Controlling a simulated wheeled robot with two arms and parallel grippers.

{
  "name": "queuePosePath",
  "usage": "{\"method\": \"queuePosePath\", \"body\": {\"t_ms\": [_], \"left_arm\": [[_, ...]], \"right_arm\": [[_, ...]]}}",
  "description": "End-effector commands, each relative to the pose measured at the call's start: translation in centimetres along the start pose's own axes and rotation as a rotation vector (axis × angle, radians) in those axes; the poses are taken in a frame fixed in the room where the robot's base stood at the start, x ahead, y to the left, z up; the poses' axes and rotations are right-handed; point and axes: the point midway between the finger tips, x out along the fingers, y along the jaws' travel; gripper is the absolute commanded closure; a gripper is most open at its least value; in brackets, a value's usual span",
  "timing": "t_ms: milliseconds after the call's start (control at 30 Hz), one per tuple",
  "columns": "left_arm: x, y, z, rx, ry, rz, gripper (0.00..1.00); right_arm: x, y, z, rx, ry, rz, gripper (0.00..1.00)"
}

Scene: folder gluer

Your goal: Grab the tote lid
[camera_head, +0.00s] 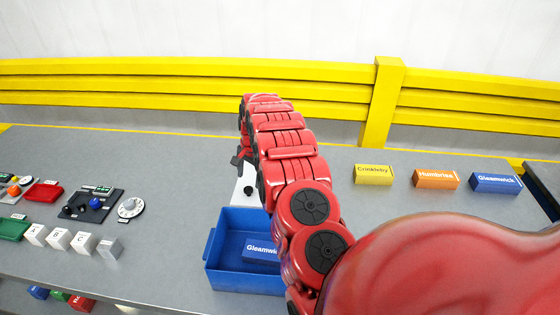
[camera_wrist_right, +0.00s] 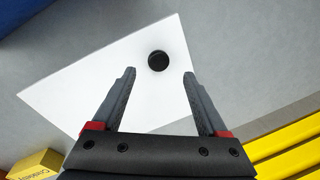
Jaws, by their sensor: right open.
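The tote lid (camera_wrist_right: 90,95) is a flat white panel with a round black knob (camera_wrist_right: 158,61). It lies on the grey table, and part of it also shows in the head view (camera_head: 239,195), where my right arm hides the rest. My right gripper (camera_wrist_right: 159,73) is open above the lid, with the knob showing between and just past its fingertips. I cannot tell how high the fingers are above it. The blue tote (camera_head: 222,278) stands open in front of the lid, with a blue Gleamwick box (camera_head: 262,254) inside. My left gripper is not in view.
Yellow Crinkleby (camera_head: 373,175), orange Humbriss (camera_head: 436,179) and blue Gleamwick (camera_head: 495,183) boxes stand at right. Control panels, a dial (camera_head: 131,207), small trays and several white blocks (camera_head: 83,242) are at left. A yellow rail (camera_head: 150,85) runs behind the table.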

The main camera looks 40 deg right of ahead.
Motion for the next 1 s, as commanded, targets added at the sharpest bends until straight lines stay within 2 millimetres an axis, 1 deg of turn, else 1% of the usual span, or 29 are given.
{"method": "queuePosePath", "body": {"t_ms": [167, 233, 400, 467, 600, 867, 900, 967, 1000], "left_arm": [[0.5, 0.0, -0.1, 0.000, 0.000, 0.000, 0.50], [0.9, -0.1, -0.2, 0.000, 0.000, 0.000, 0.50], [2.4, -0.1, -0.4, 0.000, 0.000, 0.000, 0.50], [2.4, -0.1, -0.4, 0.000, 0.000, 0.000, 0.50], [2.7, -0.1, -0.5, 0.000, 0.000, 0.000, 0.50], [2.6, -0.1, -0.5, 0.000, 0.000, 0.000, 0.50], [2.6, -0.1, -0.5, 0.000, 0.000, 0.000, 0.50], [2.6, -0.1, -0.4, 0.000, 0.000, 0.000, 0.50], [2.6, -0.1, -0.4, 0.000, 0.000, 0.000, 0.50]], "right_arm": [[0.4, 0.0, 0.0, 0.001, 0.001, 0.000, 0.24], [0.9, 0.1, 0.0, 0.001, 0.000, 0.001, 0.24], [2.8, 0.3, 0.2, -0.001, 0.000, 0.001, 0.24], [3.8, 0.4, 0.1, 0.000, 0.001, 0.002, 0.24], [5.0, 0.4, 0.1, 0.000, 0.001, 0.000, 0.24], [5.3, 0.2, 0.1, -0.001, 0.003, -0.004, 0.24], [5.3, 0.2, 0.1, -0.001, 0.003, -0.003, 0.26], [5.3, 0.2, 0.1, -0.001, 0.003, -0.003, 0.36], [5.3, 0.2, 0.1, -0.001, 0.003, -0.003, 0.44]]}}
